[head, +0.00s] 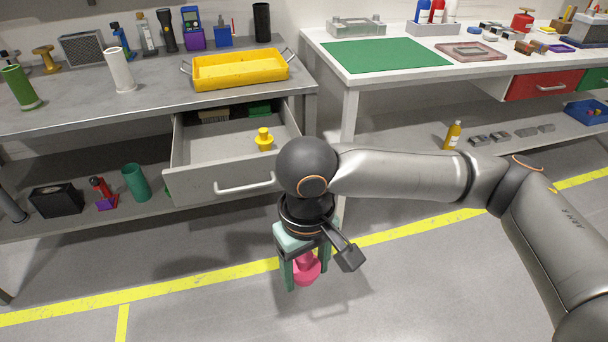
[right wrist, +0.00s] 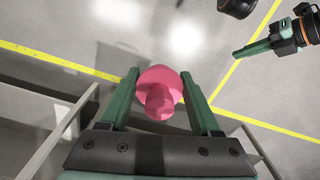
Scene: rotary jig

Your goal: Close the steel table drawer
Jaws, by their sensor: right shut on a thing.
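The steel table drawer (head: 193,184) is pulled out under the grey steel table (head: 60,110). Its front carries a pale bar handle (head: 245,187). A yellow knobbed piece (head: 264,139) stands inside. My right gripper (head: 305,272) is in front of the drawer's right end, apart from the handle. It is shut on a pink knobbed piece (head: 306,270), which also shows between its fingers in the right wrist view (right wrist: 159,90). My left gripper (right wrist: 253,48) shows partly at the upper right of that view; its opening cannot be made out. It is outside the head view.
A yellow tray (head: 240,82) sits on the steel table above the drawer. More items lie at the back of the drawer. A white table (head: 318,45) with a red drawer (head: 543,84) stands to the right. The floor in front is clear.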

